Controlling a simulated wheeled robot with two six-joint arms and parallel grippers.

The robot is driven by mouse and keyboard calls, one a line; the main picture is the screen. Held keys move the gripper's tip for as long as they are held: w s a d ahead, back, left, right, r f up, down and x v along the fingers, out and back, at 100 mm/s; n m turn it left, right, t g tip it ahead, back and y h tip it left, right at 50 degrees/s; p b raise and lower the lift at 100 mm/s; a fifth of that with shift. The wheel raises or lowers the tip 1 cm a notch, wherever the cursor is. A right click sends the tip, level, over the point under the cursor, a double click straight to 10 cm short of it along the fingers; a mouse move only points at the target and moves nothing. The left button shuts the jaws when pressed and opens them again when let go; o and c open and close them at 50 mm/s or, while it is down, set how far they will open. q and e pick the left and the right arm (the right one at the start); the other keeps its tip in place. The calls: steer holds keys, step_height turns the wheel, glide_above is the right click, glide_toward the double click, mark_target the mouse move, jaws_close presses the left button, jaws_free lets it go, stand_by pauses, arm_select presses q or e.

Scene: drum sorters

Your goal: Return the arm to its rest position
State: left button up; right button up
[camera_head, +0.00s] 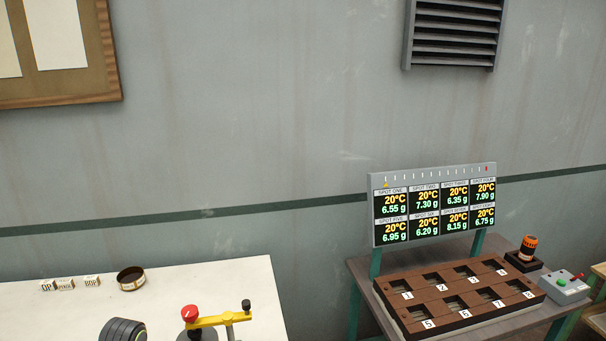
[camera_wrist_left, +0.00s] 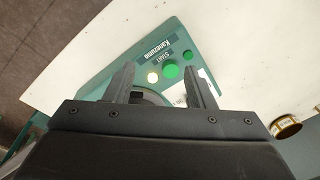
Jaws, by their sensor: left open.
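My left gripper (camera_wrist_left: 158,78) shows in the left wrist view with its two dark fingers spread apart. Nothing is visibly clamped between the fingertips. Beyond them is a green panel (camera_wrist_left: 122,73) with a START label and green buttons (camera_wrist_left: 170,69). A dark round part (camera_wrist_left: 147,97) shows low between the fingers, partly hidden by the gripper body; I cannot tell whether it touches. Neither gripper shows in the head view.
A white table (camera_head: 225,285) holds a brass ring (camera_head: 131,279), small labelled blocks (camera_head: 65,283), a dark ribbed object (camera_head: 123,330) and a yellow lever (camera_head: 217,320) with a red knob. At right stand a numbered brown tray (camera_head: 455,317), a display (camera_head: 433,205) and a switch box (camera_head: 566,287).

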arm_select(q)
steer(key=s+d+f+n+t, duration=0.1)
steer(key=s+f, duration=0.1)
steer(key=s, duration=0.5)
steer(key=s+d+f+n, duration=0.1)
steer(key=s+d+f, duration=0.1)
steer(key=s, duration=0.5)
steer(key=s+r+n+t+y, duration=0.15)
steer(key=s+r+n, duration=0.25)
steer(key=s, duration=0.9)
step_height(320, 180, down, 29)
steer(key=g+b, duration=0.1)
steer(key=b, duration=0.4)
steer(key=s+f+b, duration=0.2)
steer(key=s+f, duration=0.5)
steer(key=f, duration=0.3)
steer(key=s+f+g+h+b, duration=0.1)
steer(key=s+f+b, duration=0.2)
steer(key=s+f, duration=0.5)
step_height(320, 180, down, 4)
steer(key=shift+s+d+r, duration=0.2)
steer(key=shift+d+r, duration=0.05)
steer(key=shift+d, duration=0.05)
